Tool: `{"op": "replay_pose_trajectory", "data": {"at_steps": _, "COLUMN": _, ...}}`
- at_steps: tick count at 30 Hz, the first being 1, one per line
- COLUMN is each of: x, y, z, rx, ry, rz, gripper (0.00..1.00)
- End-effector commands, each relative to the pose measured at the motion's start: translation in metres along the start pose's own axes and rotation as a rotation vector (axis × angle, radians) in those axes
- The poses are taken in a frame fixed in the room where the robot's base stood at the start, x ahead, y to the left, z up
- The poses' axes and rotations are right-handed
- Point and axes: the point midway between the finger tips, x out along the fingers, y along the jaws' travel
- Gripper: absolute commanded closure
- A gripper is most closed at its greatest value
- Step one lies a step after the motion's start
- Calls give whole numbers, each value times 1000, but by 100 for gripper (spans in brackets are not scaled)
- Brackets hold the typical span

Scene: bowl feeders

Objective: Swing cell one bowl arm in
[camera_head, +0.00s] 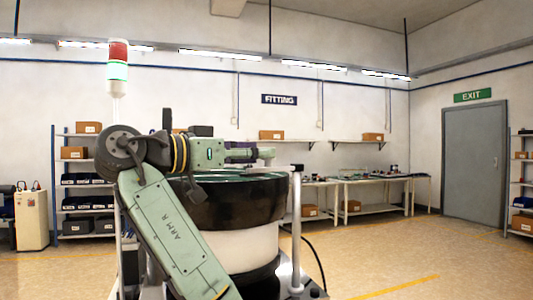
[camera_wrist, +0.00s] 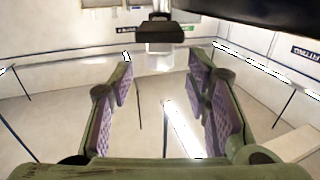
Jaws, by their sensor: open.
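The bowl feeder is a wide dark bowl (camera_head: 235,205) on a white drum (camera_head: 245,245), in front of me in the head view. A grey post (camera_head: 296,225) stands at its right side, with a small flat piece at its top near the bowl rim. I cannot tell for sure which part is the bowl arm. My gripper (camera_head: 258,152) is above the bowl, pointing right. In the wrist view my gripper (camera_wrist: 160,75) is open, its purple-padded fingers apart with nothing between them. A black block (camera_wrist: 160,30) shows beyond the fingertips; I cannot tell what it belongs to.
Benches (camera_head: 365,182) line the back wall, and a grey door (camera_head: 474,157) is at the right. The floor at the right is open.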

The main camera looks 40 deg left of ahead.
Motion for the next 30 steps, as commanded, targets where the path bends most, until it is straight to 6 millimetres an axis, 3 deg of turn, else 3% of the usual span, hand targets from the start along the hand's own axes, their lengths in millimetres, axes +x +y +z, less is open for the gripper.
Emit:
{"op": "replay_pose_trajectory", "data": {"at_steps": 6, "x": -49, "y": -1, "z": 0, "rx": 0, "ry": -1, "rz": -6, "gripper": 56}}
{"op": "replay_pose_trajectory", "data": {"at_steps": 12, "x": -76, "y": 0, "z": 0, "rx": 0, "ry": -1, "rz": -3, "gripper": 56}}
{"op": "replay_pose_trajectory", "data": {"at_steps": 24, "x": -83, "y": 0, "z": 0, "rx": -1, "ry": 0, "rz": 1, "gripper": 56}}
{"op": "replay_pose_trajectory", "data": {"at_steps": 30, "x": -80, "y": -10, "z": 4, "rx": -19, "ry": 28, "rz": -41, "gripper": 70}}
